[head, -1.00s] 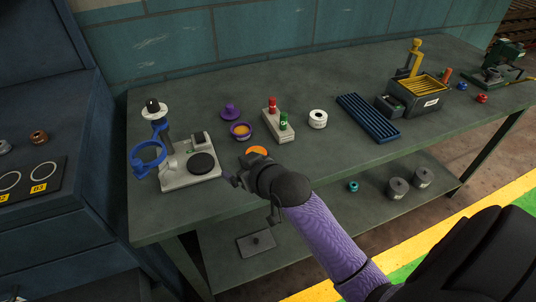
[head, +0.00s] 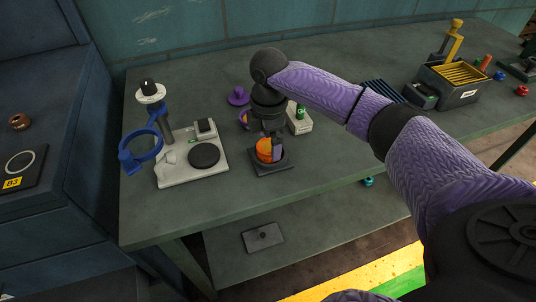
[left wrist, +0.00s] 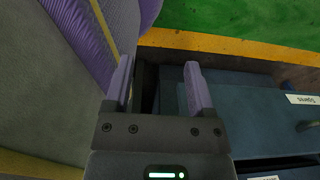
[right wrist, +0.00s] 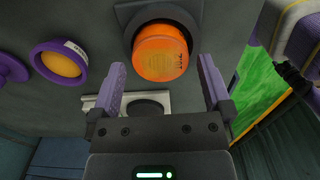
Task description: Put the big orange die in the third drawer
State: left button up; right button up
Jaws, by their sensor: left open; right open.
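The big orange die (head: 264,150) is a round orange block on a dark square base (head: 272,167) on the bench. In the right wrist view the die (right wrist: 160,52) lies just beyond my fingertips, roughly between their lines. My right gripper (right wrist: 162,75) is open and empty; in the head view it points down over the die and partly hides it. My left gripper (left wrist: 158,75) is open and empty, seen only in its wrist view, facing a blue drawer front (left wrist: 245,125) with a white label and dark handle. I cannot tell which drawer is the third.
A white stand with a blue ring (head: 190,160) is left of the die. A purple ring with an orange centre (right wrist: 58,62) is close by. The bench front is clear.

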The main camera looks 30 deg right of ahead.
jog(key=shift+f, duration=0.95)
jog(key=shift+r, duration=0.15)
grip_shut()
